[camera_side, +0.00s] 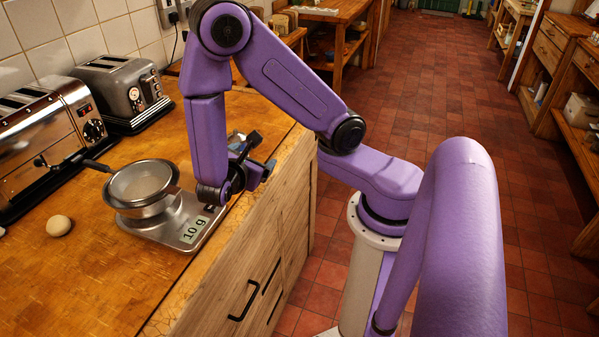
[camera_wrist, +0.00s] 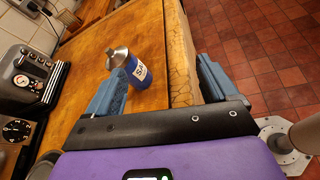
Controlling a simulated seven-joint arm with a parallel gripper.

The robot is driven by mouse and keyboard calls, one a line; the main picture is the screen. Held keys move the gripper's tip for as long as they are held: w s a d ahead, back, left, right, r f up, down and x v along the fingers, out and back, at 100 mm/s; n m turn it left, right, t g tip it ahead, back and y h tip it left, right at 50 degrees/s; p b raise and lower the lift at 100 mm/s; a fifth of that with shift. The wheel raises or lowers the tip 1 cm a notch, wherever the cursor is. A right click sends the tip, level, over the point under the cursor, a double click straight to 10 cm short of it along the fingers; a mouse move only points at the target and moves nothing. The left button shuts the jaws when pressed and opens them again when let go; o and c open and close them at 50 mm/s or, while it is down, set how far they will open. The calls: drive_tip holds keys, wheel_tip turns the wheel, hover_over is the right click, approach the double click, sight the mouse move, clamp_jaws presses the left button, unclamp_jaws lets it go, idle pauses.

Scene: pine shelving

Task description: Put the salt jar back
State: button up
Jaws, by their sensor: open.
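The salt jar (camera_wrist: 140,72) shows in the wrist view, a blue body with a white label and a silver flared top pointing to the upper left. It is on the wooden counter (camera_wrist: 93,55), near the counter's edge; I cannot tell surely whether it stands or lies. My gripper (camera_wrist: 160,70) is open, and its two blue fingers frame the jar in that view, with nothing held. In the side view, my gripper (camera_side: 260,158) is above the counter near its front edge, right of the scale.
A kitchen scale (camera_side: 186,228) reading 10 g bears a metal pan with a sieve (camera_side: 143,187). A chrome toaster (camera_side: 45,135) and a dark toaster (camera_side: 120,92) line the wall. A pale ball (camera_side: 58,226) lies at the left.

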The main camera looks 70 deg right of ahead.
drive_tip(key=s+a+r+m+y, duration=0.1)
drive_tip(key=s+a+r+y, duration=0.1)
drive_tip(key=s+a+y, duration=0.1)
drive_tip(key=s+a+r+m+g+y, duration=0.1)
drive_tip(key=s+a+r+y, duration=0.2)
drive_tip(key=s+y, duration=0.3)
drive_tip(key=s+a+r+m+g+y, duration=0.1)
drive_tip(key=s+a+r+y, duration=0.1)
drive_tip(key=s+y, duration=0.3)
drive_tip(key=shift+s+a+r+m, duration=0.15)
drive_tip(key=shift+s+a+m, duration=0.15)
drive_tip(key=shift+s+a, duration=0.45)
